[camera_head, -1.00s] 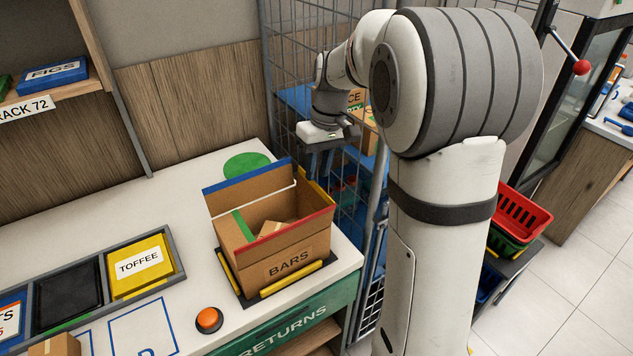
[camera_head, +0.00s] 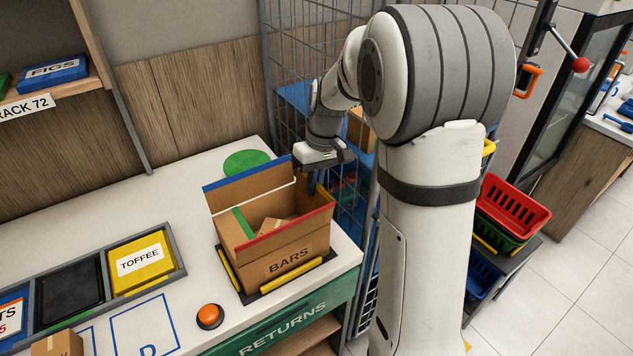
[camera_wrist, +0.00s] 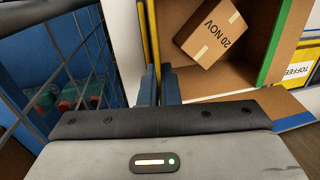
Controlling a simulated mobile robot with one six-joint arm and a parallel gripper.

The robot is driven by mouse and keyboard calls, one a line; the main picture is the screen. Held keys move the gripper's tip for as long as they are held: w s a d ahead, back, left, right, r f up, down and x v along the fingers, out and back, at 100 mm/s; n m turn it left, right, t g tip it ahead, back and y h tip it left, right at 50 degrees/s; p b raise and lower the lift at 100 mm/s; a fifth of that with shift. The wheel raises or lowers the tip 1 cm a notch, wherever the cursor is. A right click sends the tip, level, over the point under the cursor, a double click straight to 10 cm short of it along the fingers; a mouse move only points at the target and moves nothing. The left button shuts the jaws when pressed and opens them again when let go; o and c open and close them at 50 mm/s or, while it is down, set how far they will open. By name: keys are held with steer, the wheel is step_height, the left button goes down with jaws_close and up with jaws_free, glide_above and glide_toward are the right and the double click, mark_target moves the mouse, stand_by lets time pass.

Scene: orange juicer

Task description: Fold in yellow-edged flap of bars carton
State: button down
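The bars carton (camera_head: 250,260) is a brown open-topped box on the white counter. Its yellow-edged flap (camera_head: 325,196) is on the right side, standing roughly upright; in the wrist view its yellow edge (camera_wrist: 154,35) is seen nearly edge-on. The blue-edged flap (camera_head: 248,188) stands up at the back, the green-edged flap (camera_head: 243,224) is at the left, and a red edge (camera_head: 285,230) runs along the front.
A small box (camera_wrist: 212,37) lies inside the carton. A wire mesh partition (camera_wrist: 95,50) stands close on the gripper's outer side. Yellow-barred holder (camera_head: 300,277) surrounds the carton base. An orange button (camera_head: 209,316) and a toffee bin (camera_head: 141,262) are to the left.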

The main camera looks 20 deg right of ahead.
mark_target(311, 201)
steer(key=shift+a+h, duration=0.2)
steer(key=shift+h, duration=0.2)
steer(key=shift+s+a+f+t+h+b, duration=0.15)
steer(key=shift+a+t+h+b, duration=0.3)
steer(key=shift+h+b, duration=0.5)
steer(key=h+b, duration=0.1)
steer(key=a+t+h+b, duration=0.1)
steer(key=shift+s+a+f+h+b, duration=0.15)
steer(key=shift+s+f+h+b, duration=0.1)
steer(key=shift+b, duration=0.15)
steer(key=h+b, duration=0.1)
steer(key=b, duration=0.1)
steer(key=a+h+b, duration=0.1)
steer(key=f+t+h+b, duration=0.1)
steer(key=h+b, duration=0.1)
steer(key=shift+s+a+b, duration=0.25)
steer(key=shift+a+b, duration=0.05)
steer(key=h+b, duration=0.2)
steer(key=b, duration=0.1)
steer(key=shift+s+a+f+t, duration=0.1)
steer(key=shift+a+t, duration=0.2)
steer(key=shift+t, duration=0.05)
steer(key=shift+h, duration=0.3)
